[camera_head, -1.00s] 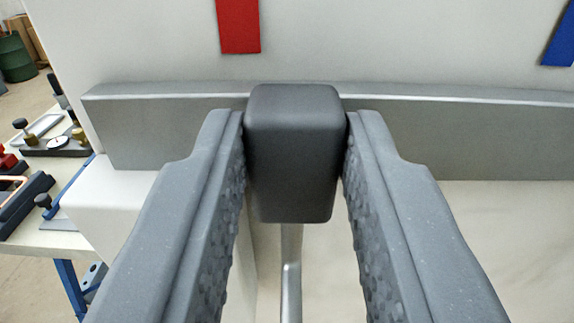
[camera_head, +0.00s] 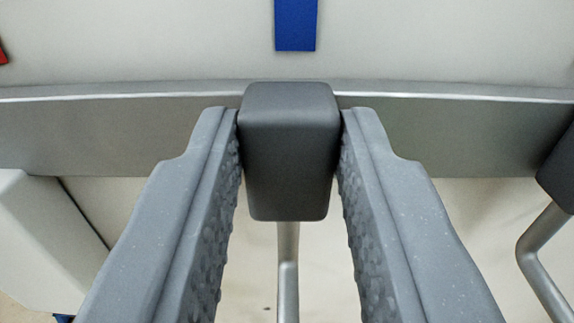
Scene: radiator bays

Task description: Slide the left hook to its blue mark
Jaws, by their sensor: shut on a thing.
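My gripper (camera_head: 290,135) is shut on the left hook's dark grey block (camera_head: 290,150), with one finger against each side. The block sits on a grey metal rail (camera_head: 440,130) that runs across the view. A metal hook rod (camera_head: 288,260) hangs below the block between my fingers. The blue mark (camera_head: 296,25) is on the pale wall above the rail, almost straight above the block and very slightly to its right. A red mark (camera_head: 2,52) shows only partly at the far left edge.
A second dark hook block (camera_head: 560,170) with a bent metal rod (camera_head: 540,255) is at the right edge, partly out of view. A white block-like part (camera_head: 45,245) is below the rail at the left. The rail between the two hook blocks is clear.

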